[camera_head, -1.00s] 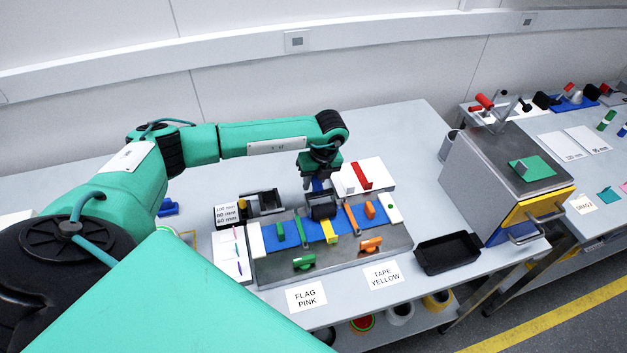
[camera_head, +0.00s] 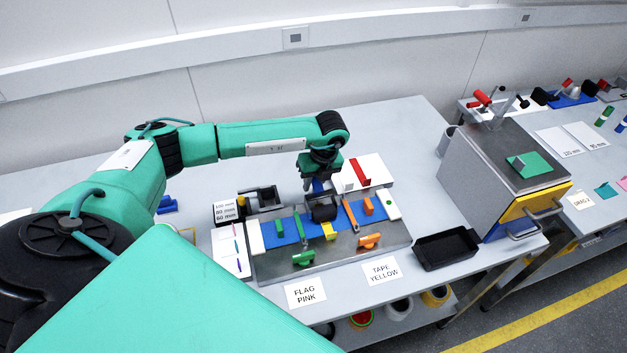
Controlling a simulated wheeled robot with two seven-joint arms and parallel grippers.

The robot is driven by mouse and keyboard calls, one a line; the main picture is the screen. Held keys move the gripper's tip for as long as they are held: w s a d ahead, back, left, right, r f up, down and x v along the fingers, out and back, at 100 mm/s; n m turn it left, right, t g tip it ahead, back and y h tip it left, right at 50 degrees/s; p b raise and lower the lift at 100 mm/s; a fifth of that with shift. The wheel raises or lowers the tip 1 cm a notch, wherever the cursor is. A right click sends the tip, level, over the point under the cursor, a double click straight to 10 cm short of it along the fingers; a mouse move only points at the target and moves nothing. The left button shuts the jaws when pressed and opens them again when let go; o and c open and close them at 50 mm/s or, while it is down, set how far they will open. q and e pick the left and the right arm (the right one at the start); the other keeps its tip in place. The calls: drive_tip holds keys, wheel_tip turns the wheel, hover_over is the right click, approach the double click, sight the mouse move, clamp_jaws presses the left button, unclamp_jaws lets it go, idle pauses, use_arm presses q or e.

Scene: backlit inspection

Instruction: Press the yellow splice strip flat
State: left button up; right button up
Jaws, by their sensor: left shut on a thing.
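The yellow splice strip (camera_head: 329,232) lies across the blue band (camera_head: 280,232) on the grey metal plate (camera_head: 345,265), near the plate's middle. A dark roller (camera_head: 322,209) sits just behind the strip's visible part and hides its far end. I cannot tell whether the strip is fully flat. My right gripper is out of view.
Green clamps (camera_head: 303,258) and orange clamps (camera_head: 369,241) stand on the plate. A black tray (camera_head: 446,249) and a grey box (camera_head: 500,180) are to the right. Label cards lie in front.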

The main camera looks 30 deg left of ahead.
sight(319, 191)
use_arm(q)
drive_tip(key=shift+s+d, duration=0.45)
drive_tip(key=shift+d, duration=0.05)
idle(0.3)
drive_tip(key=shift+s+d, duration=0.25)
drive_tip(key=shift+d, duration=0.05)
idle(0.3)
drive_tip(key=shift+s+d, duration=0.15)
drive_tip(key=shift+d, duration=0.05)
drive_tip(key=shift+s+d+p, duration=0.2)
drive_tip(key=shift+p, duration=0.1)
drive_tip(key=shift+s+d, duration=0.1)
drive_tip(key=shift+d, duration=0.05)
idle(0.4)
drive_tip(key=shift+s+d, duration=0.25)
drive_tip(key=shift+d, duration=0.05)
idle(0.3)
